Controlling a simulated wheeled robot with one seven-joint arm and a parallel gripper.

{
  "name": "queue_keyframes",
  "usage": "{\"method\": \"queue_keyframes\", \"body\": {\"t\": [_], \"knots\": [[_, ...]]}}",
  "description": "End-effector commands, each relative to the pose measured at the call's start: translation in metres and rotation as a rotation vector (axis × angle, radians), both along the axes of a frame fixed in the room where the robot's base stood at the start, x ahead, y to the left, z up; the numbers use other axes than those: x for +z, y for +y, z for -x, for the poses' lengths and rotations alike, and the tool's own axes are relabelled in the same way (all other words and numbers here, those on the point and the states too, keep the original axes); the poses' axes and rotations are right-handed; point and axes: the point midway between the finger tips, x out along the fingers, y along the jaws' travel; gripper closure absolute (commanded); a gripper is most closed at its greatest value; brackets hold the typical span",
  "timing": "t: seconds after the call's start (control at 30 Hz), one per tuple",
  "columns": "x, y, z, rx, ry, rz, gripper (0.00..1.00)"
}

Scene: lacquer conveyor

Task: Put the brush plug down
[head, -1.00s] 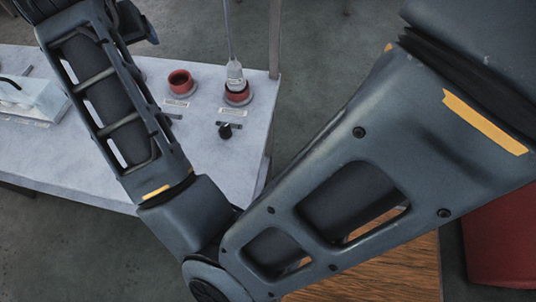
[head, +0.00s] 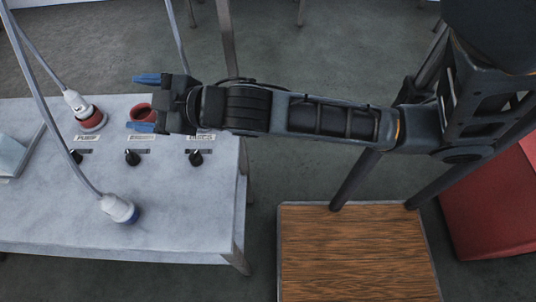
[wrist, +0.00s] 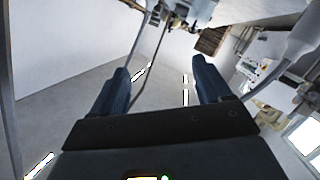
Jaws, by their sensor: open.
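My gripper (head: 143,103) is open over the far side of the white table, with its blue fingers apart and nothing held. It also shows open in the wrist view (wrist: 162,90). Another white plug (head: 76,102) sits upright in the red left socket (head: 90,118). The red middle socket (head: 141,112) shows partly between my fingers. The right socket is hidden behind my gripper and wrist. I cannot tell from the labels which plug is the brush plug.
Black switches (head: 132,157) stand along the table in front of the labels. Grey cables hang down from above at the left and behind my gripper. A wooden-topped platform (head: 355,250) and a red box (head: 490,205) stand to the right.

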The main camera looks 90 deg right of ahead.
Motion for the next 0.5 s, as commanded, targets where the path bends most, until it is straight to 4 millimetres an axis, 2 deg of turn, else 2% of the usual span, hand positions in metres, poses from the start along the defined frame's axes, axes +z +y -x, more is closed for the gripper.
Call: {"method": "queue_keyframes", "body": {"t": [0.03, 0.2, 0.4, 0.5], "knots": [[-0.012, 0.011, 0.023, 0.038, 0.024, -0.023, 0.23], [-0.032, 0.057, 0.092, 0.143, 0.053, -0.150, 0.23], [-0.029, 0.110, 0.170, 0.179, 0.049, -0.354, 0.23], [-0.021, 0.129, 0.197, 0.165, 0.035, -0.445, 0.23]]}}
